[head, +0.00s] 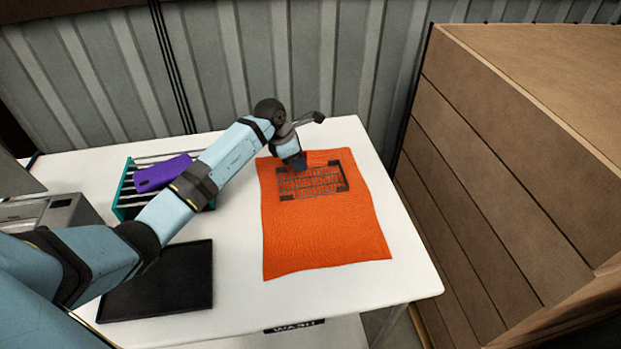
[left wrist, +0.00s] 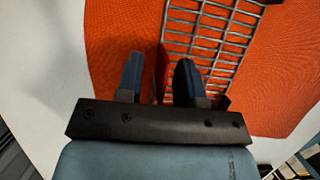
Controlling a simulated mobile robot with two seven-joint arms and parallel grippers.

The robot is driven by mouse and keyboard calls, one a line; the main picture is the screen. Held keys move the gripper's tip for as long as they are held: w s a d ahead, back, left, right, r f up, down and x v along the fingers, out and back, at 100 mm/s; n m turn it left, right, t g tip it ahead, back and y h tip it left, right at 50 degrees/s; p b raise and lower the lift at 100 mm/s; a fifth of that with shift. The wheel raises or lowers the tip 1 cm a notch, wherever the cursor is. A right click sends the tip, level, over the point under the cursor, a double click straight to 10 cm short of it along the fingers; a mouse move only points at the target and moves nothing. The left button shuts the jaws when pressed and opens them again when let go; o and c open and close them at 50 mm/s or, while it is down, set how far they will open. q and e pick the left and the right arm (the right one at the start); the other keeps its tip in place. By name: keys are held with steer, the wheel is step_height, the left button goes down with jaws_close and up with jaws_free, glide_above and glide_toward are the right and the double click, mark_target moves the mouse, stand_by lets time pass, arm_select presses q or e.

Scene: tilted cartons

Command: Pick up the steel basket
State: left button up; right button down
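The steel basket (head: 318,183) is a low, dark wire grid lying on an orange cloth (head: 320,240) on the white table. My left gripper (head: 298,166) is at the basket's far left part in the head view. In the left wrist view, the two fingers of the left gripper (left wrist: 160,62) are apart, one over the orange cloth and one over the wire grid of the basket (left wrist: 212,40). The basket's side edge runs between them. I cannot tell whether the fingers touch the wire. My right gripper is not in view.
A teal rack (head: 127,192) with a purple item (head: 160,173) stands left of the cloth, partly behind my left arm. A black tray (head: 165,290) lies in front of it. A large brown carton (head: 500,150) is close on the right. The table's right front corner is clear.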

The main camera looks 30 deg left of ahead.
arm_select(q)
jaws_close()
steer(key=shift+r, duration=0.1)
